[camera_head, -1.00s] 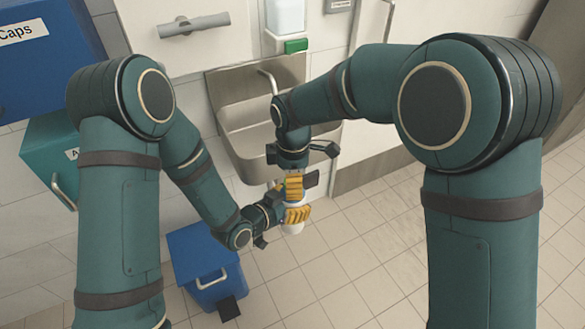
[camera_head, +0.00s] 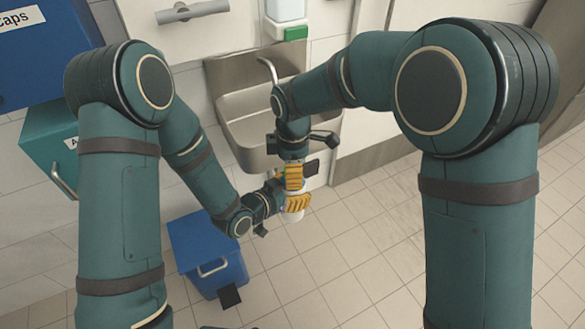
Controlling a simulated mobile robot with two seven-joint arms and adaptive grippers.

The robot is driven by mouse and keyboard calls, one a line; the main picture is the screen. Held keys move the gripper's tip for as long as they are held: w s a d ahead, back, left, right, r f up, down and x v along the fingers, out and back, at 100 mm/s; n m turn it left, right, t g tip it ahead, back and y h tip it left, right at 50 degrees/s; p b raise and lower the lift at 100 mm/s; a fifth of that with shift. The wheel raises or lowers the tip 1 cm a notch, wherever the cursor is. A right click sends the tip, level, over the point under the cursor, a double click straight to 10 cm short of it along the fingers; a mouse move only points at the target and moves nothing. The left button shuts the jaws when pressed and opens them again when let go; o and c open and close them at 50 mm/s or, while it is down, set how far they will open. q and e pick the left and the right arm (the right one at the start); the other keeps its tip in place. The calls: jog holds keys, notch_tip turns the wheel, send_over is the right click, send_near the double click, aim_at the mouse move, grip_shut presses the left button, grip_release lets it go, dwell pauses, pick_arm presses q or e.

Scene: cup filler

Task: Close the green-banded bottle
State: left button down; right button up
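A white bottle (camera_head: 294,216) hangs in the air in front of the sink. Only its lower part shows clearly below the yellow finger pads, and no green band is visible. My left gripper (camera_head: 297,203) comes in from the left, its ribbed yellow pads closed around the bottle. My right gripper (camera_head: 293,177) points down from above, its yellow pads directly over the left ones at the bottle's top end. The bottle's mouth and any cap are hidden by the pads. I cannot tell whether the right gripper is shut on something.
A steel sink (camera_head: 235,130) is behind the grippers. A blue bin (camera_head: 210,255) stands on the floor below left. A blue box marked "Caps" (camera_head: 45,60) and a teal box (camera_head: 45,150) are on the left wall. The tiled floor to the right is clear.

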jog(key=shift+r, duration=2.25)
jog(key=shift+o, duration=0.5)
notch_tip(320, 180, up, 4)
jog(key=shift+f, duration=0.2)
jog(key=shift+f, duration=0.1)
jog(key=shift+f, duration=3.95)
